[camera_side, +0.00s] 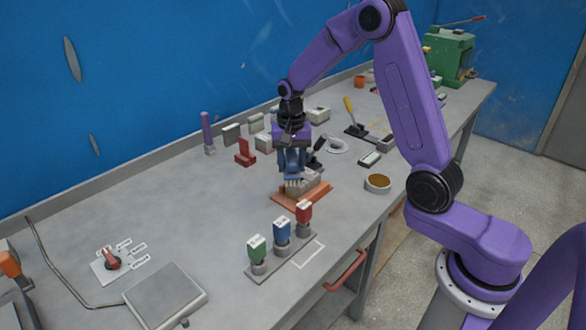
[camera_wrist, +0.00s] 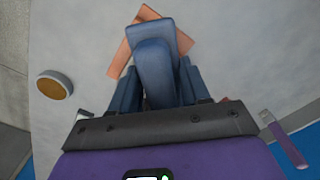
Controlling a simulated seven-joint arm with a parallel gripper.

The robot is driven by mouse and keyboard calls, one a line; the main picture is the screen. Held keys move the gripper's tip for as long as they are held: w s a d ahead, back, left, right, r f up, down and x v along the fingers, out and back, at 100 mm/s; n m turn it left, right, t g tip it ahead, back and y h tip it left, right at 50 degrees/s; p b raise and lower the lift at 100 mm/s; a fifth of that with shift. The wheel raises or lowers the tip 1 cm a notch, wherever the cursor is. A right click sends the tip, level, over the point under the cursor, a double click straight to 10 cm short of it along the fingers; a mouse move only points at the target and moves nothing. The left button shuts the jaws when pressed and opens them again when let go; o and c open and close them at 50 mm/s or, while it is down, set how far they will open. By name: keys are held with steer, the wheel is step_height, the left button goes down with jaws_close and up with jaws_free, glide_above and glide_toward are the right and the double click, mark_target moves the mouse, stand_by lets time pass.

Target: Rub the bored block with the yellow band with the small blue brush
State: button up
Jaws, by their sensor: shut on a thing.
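My gripper (camera_side: 292,163) points down and is shut on the small blue brush (camera_wrist: 154,66). The brush's pale bristles point down in the side view. They are at the top of a grey block (camera_side: 307,181); whether they press on it is hard to tell. The block lies on an orange mat (camera_side: 287,198), whose corners also show past the brush in the wrist view (camera_wrist: 119,62). The brush and my fingers hide much of the block, and I cannot make out its bore or a yellow band.
A round dish with brown contents (camera_side: 378,184) stands right of the mat. A rack with green, blue and red stamp-like pieces (camera_side: 282,236) stands in front. A red block (camera_side: 245,153) and several grey blocks stand behind.

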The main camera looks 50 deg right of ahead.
steer(key=shift+r, duration=2.55)
